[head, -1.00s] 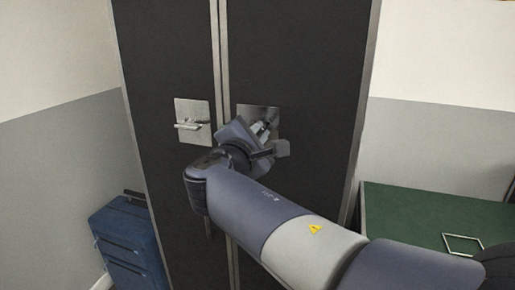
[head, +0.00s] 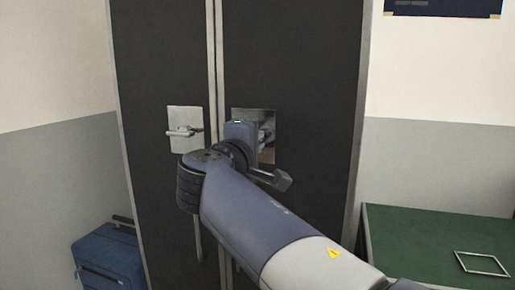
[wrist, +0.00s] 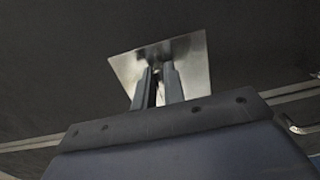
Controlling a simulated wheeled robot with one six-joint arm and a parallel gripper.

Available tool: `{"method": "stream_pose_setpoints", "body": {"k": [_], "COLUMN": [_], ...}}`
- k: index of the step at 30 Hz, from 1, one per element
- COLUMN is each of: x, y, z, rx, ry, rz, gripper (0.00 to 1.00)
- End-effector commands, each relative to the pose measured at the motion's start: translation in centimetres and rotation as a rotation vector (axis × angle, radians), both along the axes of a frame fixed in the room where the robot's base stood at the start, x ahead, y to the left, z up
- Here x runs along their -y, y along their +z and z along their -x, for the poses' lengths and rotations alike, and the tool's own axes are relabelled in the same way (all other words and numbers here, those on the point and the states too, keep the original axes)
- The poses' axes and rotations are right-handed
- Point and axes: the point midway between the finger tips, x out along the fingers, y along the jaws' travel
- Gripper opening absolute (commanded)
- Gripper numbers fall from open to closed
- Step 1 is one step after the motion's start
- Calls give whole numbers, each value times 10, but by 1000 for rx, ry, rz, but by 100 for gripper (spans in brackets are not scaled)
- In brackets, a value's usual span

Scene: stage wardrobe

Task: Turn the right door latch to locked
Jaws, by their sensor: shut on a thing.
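The right door (head: 300,60) is a tall dark panel. Its latch has a square metal plate (head: 268,153), partly hidden behind my gripper in the head view. In the wrist view the same plate (wrist: 190,58) shows ahead of the fingers. My gripper (wrist: 157,88) is at this plate, its two fingers close together and shut on the right door latch. The latch's lever is almost wholly hidden between the fingers, so its exact angle cannot be told.
The left door (head: 160,60) has its own plate with a lever (head: 184,132) lying about level. A blue suitcase (head: 108,262) stands at lower left. A green-topped surface (head: 420,230) at right holds a thin metal frame (head: 481,264).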

Motion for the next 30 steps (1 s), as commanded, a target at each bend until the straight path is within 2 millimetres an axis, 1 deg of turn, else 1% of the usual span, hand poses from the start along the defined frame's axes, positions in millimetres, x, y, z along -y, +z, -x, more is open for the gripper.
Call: {"method": "stream_pose_setpoints", "body": {"k": [1, 15, 16, 24, 30], "x": [-6, -6, -6, -4, -3], "y": [-5, -3, -3, -2, 0], "z": [-2, -1, -1, -1, 0], "rx": [-6, 2, 2, 3, 6], "ry": [15, 16, 16, 12, 8], "rz": [-4, -19, -19, -18, -18], "gripper": [0, 0, 12, 33, 33]}}
